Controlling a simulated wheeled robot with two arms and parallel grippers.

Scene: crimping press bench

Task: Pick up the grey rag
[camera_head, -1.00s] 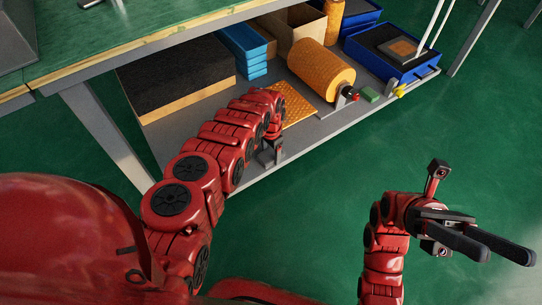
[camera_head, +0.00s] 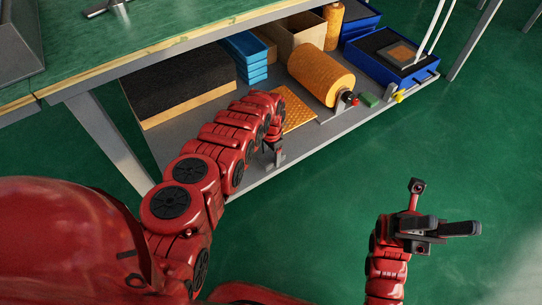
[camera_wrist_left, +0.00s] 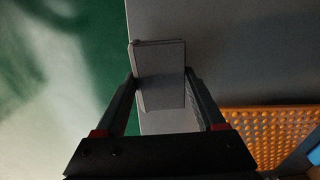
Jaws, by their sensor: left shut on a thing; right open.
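The grey rag (camera_wrist_left: 160,72) is a folded flat piece between the two fingers of my left gripper (camera_wrist_left: 162,85) in the left wrist view. The fingers press on its two sides, over the grey shelf near its front edge. In the head view my left gripper (camera_head: 274,152) is small at the end of the red arm, at the shelf's front edge. The rag is hard to tell apart from the gripper there. My right gripper (camera_head: 452,227) is open and empty over the green floor at the lower right.
The lower shelf (camera_head: 262,182) holds an orange perforated mat (camera_head: 296,110), an orange roll (camera_head: 320,75), a black-topped block (camera_head: 178,82), light blue trays (camera_head: 243,52) and a dark blue bin (camera_head: 425,80). The bench top (camera_head: 165,25) overhangs the shelf. The green floor in front is clear.

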